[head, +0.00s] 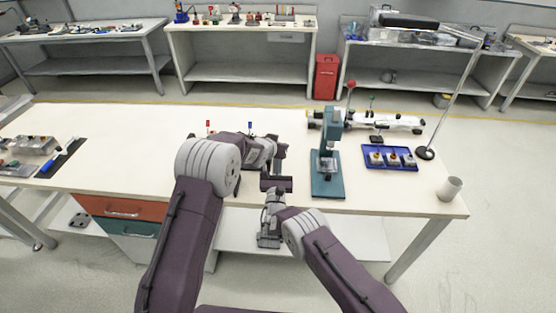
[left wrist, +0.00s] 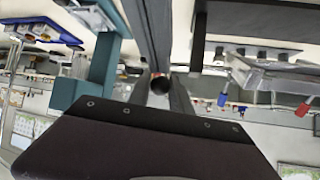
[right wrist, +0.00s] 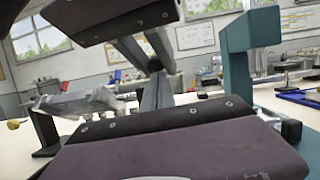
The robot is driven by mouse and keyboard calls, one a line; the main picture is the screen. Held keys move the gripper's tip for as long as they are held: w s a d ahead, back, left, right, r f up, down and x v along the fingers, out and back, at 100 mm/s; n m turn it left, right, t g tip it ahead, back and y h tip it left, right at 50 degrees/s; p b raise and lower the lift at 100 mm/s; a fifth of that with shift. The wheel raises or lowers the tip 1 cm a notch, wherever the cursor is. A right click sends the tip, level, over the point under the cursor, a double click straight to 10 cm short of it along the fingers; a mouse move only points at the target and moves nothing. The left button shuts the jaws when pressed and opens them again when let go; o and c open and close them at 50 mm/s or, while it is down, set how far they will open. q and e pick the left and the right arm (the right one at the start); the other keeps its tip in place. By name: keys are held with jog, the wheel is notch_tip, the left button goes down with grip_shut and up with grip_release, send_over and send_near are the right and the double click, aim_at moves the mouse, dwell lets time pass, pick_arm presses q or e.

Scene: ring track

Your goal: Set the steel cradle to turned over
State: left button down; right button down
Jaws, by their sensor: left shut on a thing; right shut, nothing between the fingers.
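The steel cradle (head: 258,155) is a grey metal piece on the workbench, mostly hidden behind my left arm in the head view. Its grey side also shows in the right wrist view (right wrist: 85,103). I cannot tell which way up it is. My left gripper (head: 280,152) is at the cradle's right end and is shut. A dark round knob (left wrist: 160,84) shows between its fingers, seemingly part of the cradle. My right gripper (head: 273,173) is shut and empty, just in front of the left gripper. The two grippers face each other closely.
A teal press (head: 328,170) stands close to the right of my grippers. The bench's left-centre is clear.

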pick_arm(q)
jog(key=shift+s+f, duration=0.15)
jog(key=shift+f, duration=0.1)
jog(key=c, duration=1.2)
grip_release()
jog(key=shift+s+f, duration=0.1)
jog(key=shift+f, duration=0.1)
jog(key=w+r+v, duration=0.1)
jog(key=v, duration=0.7)
jog(key=s+a+f+n+g+y, duration=0.1)
jog(key=s+a+f+g, duration=0.1)
jog(key=s, duration=0.9)
jog(key=s+a+f+n+g, duration=0.1)
jog(key=s+a+g, duration=0.3)
jog(key=s, duration=0.8)
jog(key=s+a+f+n+g+y, duration=0.1)
jog(key=s+a+f+g, duration=0.2)
jog(key=s, duration=0.9)
jog(key=shift+a+f+n+g+y, duration=0.3)
jog(key=shift+a+f, duration=0.15)
jog(key=shift+a, duration=0.05)
